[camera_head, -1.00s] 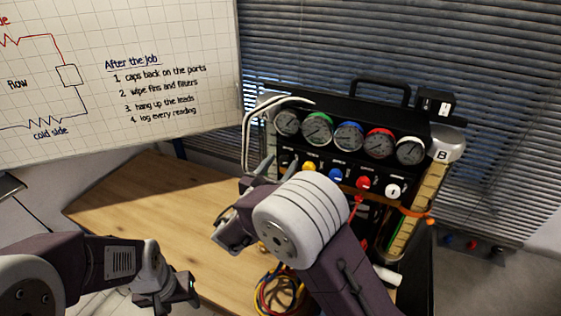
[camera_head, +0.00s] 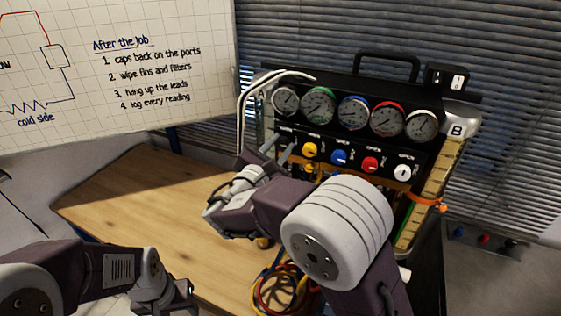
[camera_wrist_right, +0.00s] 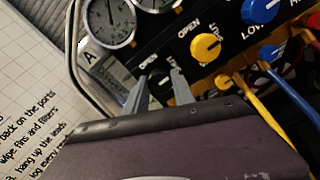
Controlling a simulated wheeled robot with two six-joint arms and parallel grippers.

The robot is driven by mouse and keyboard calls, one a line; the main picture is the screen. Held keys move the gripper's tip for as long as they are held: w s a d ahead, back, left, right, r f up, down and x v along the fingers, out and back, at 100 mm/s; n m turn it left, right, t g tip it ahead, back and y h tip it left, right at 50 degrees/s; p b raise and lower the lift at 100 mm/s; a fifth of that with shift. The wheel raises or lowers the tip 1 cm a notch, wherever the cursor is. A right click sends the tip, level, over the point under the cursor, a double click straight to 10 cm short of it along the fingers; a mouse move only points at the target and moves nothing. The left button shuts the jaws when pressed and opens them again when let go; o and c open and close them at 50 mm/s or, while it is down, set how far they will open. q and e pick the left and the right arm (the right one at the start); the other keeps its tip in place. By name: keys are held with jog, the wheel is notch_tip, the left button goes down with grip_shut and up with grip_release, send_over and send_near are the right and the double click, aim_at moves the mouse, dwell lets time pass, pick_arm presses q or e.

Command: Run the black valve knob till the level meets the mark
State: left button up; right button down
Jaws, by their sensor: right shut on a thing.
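The black valve knob (camera_wrist_right: 158,80) sits at the left end of the knob row, mostly between my right gripper's fingers. My right gripper (camera_wrist_right: 159,77) is shut on it in the wrist view. In the head view the right gripper (camera_head: 279,146) reaches the panel's left end, and the knob is hard to make out there. A scale column marked B (camera_head: 433,195) stands at the panel's right side, with an orange clip (camera_head: 428,203) across it; the liquid level is not clear. A column marked A (camera_wrist_right: 92,60) shows partly in the wrist view. My left gripper (camera_head: 180,296) hangs low left, away from the panel; its jaw opening is unclear.
Yellow (camera_head: 310,149), blue (camera_head: 339,157), red (camera_head: 370,164) and white (camera_head: 402,172) knobs follow along the panel under several gauges. Coiled hoses (camera_head: 275,290) lie below. The wooden bench top (camera_head: 130,205) is clear on the left.

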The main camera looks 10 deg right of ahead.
jog(key=shift+f, duration=0.15)
pick_arm(q)
jog(key=shift+f, duration=0.35)
pick_arm(e)
jog(key=c, duration=1.1)
grip_release()
jog(key=shift+s, duration=0.1)
jog(key=shift+o, duration=0.2)
jog(key=shift+s+a+r, duration=0.15)
jog(key=shift+r, duration=0.1)
jog(key=shift+s+a+f, duration=0.1)
pick_arm(q)
notch_tip(320, 180, down, 2)
jog(key=shift+b, duration=1.05)
pick_arm(e)
jog(key=v, duration=0.8)
jog(key=shift+s+a, duration=0.2)
jog(key=shift+s, duration=0.1)
pick_arm(q)
jog(key=shift+s, duration=0.1)
